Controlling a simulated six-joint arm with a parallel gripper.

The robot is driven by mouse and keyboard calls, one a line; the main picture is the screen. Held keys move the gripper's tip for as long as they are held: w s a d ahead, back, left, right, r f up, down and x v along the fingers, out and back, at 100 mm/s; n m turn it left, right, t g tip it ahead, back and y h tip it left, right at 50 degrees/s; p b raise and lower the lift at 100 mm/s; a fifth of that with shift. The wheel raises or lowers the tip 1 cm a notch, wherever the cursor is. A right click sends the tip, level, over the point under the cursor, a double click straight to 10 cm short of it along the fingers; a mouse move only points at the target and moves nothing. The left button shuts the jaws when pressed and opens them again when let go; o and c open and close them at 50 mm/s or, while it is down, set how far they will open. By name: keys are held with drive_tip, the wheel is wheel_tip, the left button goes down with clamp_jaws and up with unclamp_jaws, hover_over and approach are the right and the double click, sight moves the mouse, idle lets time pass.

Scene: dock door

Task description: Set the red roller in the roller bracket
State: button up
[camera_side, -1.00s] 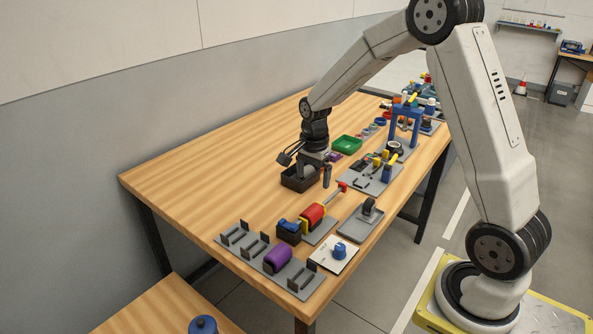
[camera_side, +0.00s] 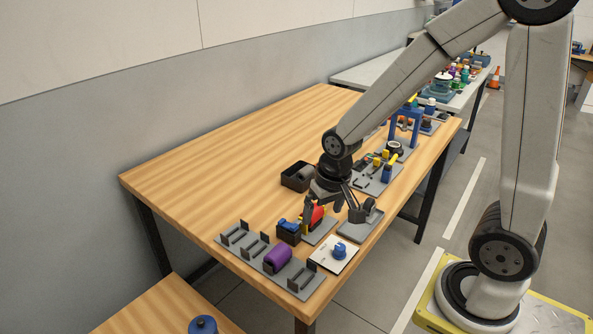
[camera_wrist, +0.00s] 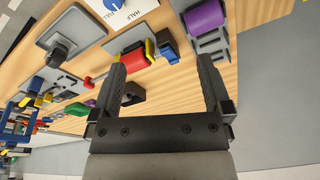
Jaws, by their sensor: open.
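A red cylinder (camera_side: 316,214), which looks like the red roller, lies on a small grey plate beside a blue-topped dark block. A grey bracket plate (camera_side: 240,235) with upright black posts stands at the table's near end. A purple roller (camera_side: 278,258) sits in one place on it, and other places are empty. My gripper (camera_side: 331,204) is open and empty above the red cylinder and partly hides it. Its fingers (camera_wrist: 160,65) are wide apart.
A white card with a blue knob (camera_side: 338,250) and a grey stand (camera_side: 362,215) are nearby. Several fixtures line the right edge. The left of the table is clear.

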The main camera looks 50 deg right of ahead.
drive_tip(key=s+n, duration=0.1)
drive_tip(key=s+a+n, duration=0.2)
drive_tip(key=s+n, duration=0.1)
drive_tip(key=shift+a+f+t, duration=0.1)
drive_tip(key=shift+f+t, duration=0.1)
drive_tip(key=shift+t, duration=0.1)
